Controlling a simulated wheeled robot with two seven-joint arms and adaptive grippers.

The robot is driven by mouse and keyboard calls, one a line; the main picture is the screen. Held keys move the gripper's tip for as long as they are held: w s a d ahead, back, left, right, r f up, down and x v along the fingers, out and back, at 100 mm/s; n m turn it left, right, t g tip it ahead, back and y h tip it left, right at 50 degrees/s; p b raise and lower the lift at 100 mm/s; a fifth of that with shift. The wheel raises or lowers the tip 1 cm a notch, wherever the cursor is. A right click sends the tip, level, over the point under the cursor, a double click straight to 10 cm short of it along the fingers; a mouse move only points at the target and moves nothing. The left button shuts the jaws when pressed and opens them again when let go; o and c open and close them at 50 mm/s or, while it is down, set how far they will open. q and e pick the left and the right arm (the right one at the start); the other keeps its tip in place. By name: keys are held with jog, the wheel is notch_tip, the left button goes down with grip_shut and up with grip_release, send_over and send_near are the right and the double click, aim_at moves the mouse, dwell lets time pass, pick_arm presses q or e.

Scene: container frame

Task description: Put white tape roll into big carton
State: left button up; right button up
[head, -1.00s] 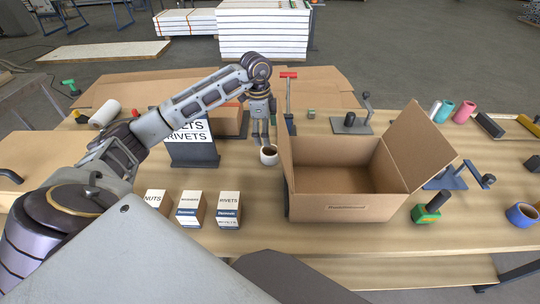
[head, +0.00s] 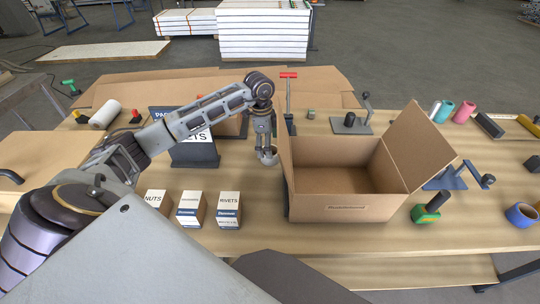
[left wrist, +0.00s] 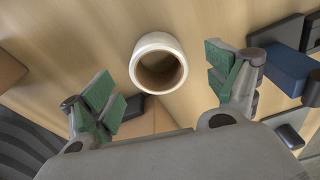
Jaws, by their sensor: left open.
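The white tape roll (head: 267,161) stands on the table just left of the carton, largely hidden by my gripper in the head view. In the left wrist view the tape roll (left wrist: 143,72) shows its open bore, a little beyond the fingertips and between their lines. My left gripper (head: 265,149) points down right over the roll; its green-padded fingers (left wrist: 162,80) are spread and hold nothing. Whether they touch the roll I cannot tell. The big carton (head: 345,208) is open at the top and empty, with flaps standing up. My right gripper is not in view.
Small labelled boxes (head: 229,209) stand in front of the gripper. A dark bin or sign stand (head: 195,153) is to its left. A red-handled tool (head: 288,95) rises behind the carton.

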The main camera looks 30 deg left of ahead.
pick_arm(q)
jog(key=shift+d+f, duration=0.2)
jog(key=shift+f, duration=0.9)
jog(key=shift+d+f, duration=0.15)
jog(key=shift+f, duration=0.95)
jog(key=c, duration=1.2)
jog(key=shift+r, duration=0.1)
